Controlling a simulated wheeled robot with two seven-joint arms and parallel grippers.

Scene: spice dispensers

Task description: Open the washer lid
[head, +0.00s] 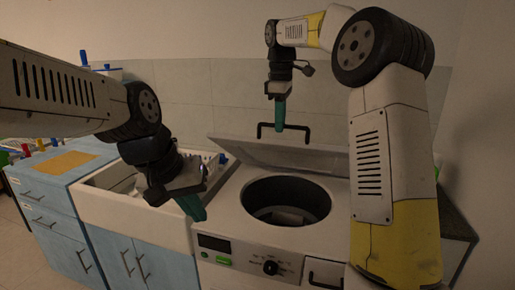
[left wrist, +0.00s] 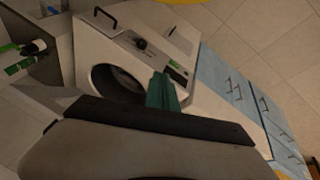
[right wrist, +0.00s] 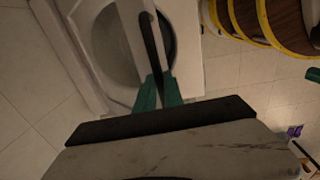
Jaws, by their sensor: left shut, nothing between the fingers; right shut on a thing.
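The white washer (head: 232,222) stands in the middle of the head view with its round dark drum opening (head: 286,200) uncovered. Its lid (head: 285,153) is raised and tilted up at the back of the opening. My right gripper (head: 280,120) is at the lid's black handle (head: 262,130). In the right wrist view its green fingers (right wrist: 159,92) are shut on the handle (right wrist: 152,42). My left gripper (head: 198,212) is shut and empty, in front of the washer's left edge. In the left wrist view its fingers (left wrist: 162,92) are together, with the washer (left wrist: 95,45) beyond.
A white sink (head: 165,220) over blue cabinets (head: 112,255) adjoins the washer on the left. A blue counter with an orange mat (head: 62,162) and several small items is farther left. A tiled wall (head: 215,95) rises behind. My right arm covers the washer's right side.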

